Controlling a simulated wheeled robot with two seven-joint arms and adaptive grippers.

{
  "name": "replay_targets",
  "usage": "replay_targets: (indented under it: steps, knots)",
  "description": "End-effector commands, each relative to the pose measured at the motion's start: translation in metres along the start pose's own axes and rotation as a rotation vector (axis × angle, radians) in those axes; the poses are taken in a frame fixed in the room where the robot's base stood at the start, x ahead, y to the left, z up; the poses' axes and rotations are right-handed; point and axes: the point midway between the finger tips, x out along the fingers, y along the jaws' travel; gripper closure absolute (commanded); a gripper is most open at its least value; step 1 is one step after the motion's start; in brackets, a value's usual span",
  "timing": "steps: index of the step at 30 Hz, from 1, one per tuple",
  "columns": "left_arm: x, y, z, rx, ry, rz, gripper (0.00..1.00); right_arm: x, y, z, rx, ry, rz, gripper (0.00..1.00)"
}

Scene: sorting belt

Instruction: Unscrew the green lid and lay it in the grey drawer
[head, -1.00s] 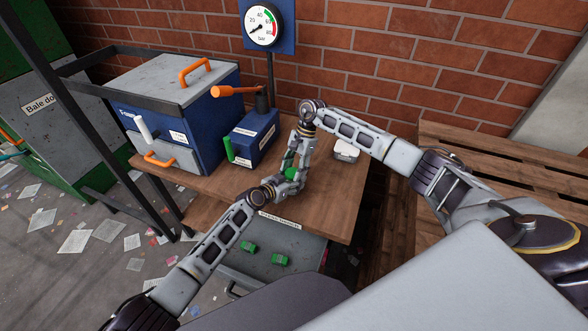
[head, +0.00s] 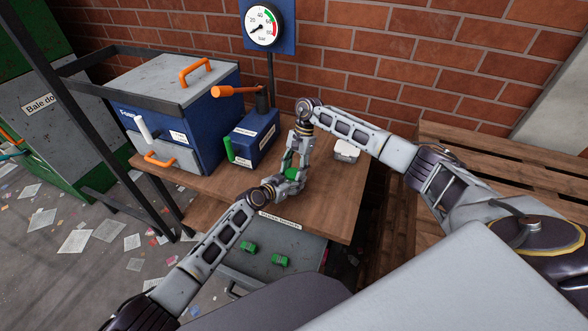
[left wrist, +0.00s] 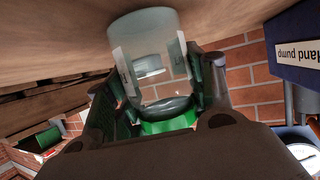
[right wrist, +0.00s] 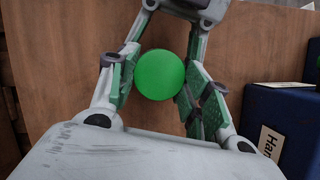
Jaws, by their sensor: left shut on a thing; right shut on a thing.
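A clear jar (left wrist: 150,50) shows in the left wrist view, between the fingers of my left gripper (left wrist: 165,95), which is shut on it. The round green lid (right wrist: 159,75) shows in the right wrist view between the fingers of my right gripper (right wrist: 154,80), which is shut on it from above. Whether the lid is loose from the jar I cannot tell. In the head view both grippers meet above the table, and the fingers mostly hide the jar. An open grey drawer (head: 305,258) below the table's front edge holds two green pieces (head: 280,260).
A blue cabinet (head: 215,125) with a grey front and orange handles stands at the table's left. A blue hand pump (head: 255,137) with an orange lever is behind the grippers. A small white-topped object (head: 346,150) lies to the right. The table's (head: 335,205) right front is clear.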

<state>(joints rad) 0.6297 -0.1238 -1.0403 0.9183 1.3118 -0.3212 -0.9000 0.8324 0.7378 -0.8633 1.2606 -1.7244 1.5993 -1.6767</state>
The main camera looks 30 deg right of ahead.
Motion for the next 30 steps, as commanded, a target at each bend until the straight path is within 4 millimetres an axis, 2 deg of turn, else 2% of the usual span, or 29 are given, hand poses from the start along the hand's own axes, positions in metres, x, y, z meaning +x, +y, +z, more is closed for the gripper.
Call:
replay_targets:
  steps: [15, 30]
  knots:
    - [0.0008, 0.0028, -0.0004, 0.005, 0.000, 0.004, 0.89, 0.0021, 0.0009, 0.0006, -0.280, 0.001, 0.121, 0.85]
    - [0.0007, 0.0016, -0.0026, 0.007, 0.003, 0.002, 0.89, 0.0047, 0.0027, 0.0009, -0.330, -0.001, 0.147, 0.85]
